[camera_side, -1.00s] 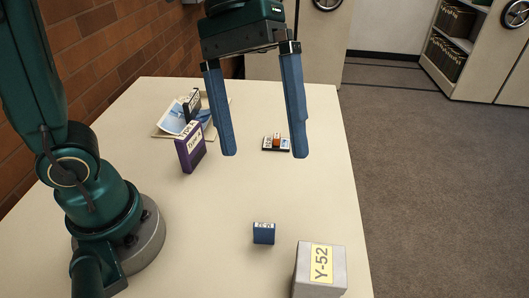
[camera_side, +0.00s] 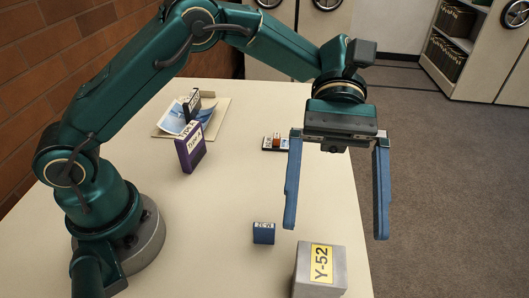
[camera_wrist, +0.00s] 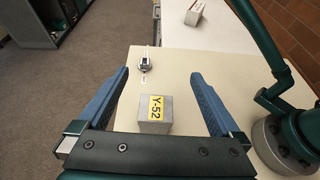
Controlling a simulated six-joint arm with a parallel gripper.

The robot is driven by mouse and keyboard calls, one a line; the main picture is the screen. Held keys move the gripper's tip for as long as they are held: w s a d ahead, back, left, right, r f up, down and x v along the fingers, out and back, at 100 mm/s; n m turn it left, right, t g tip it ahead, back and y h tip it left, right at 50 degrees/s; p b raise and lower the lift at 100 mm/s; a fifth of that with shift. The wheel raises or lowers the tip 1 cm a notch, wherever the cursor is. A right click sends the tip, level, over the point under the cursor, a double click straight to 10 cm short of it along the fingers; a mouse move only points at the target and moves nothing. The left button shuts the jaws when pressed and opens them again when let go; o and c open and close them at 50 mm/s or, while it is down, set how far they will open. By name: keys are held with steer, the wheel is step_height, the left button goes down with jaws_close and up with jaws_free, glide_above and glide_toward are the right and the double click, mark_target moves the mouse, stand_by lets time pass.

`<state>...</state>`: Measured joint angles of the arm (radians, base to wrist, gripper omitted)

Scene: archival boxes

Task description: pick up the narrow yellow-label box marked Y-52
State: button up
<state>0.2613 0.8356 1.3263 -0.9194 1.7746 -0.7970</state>
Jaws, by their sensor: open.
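The box marked Y-52 (camera_side: 319,270) is a grey box with a yellow label. It stands on the table near the front right edge in the side view. In the wrist view the Y-52 box (camera_wrist: 154,114) sits between my two blue fingers in the picture. My gripper (camera_side: 336,232) is open and empty, pointing down above and apart from the box. Its spread fingers also frame the box in the wrist view (camera_wrist: 158,75). The box's lower front is cut off by the side view's bottom edge.
A small blue box (camera_side: 264,233) stands left of the Y-52 box. A purple box (camera_side: 190,148), a tray (camera_side: 160,127) with papers and a dark upright box, and a small dark item (camera_side: 271,143) lie farther back. The table's middle is clear.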

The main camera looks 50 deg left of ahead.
glide_toward(316, 295)
steer(key=x, duration=0.5)
steer(key=shift+s+d+f, duration=0.1)
steer(key=shift+s+f, duration=0.05)
steer(key=shift+x, duration=2.45)
steer(key=shift+c, duration=0.3)
steer(key=c, duration=1.5)
steer(key=shift+o, duration=0.2)
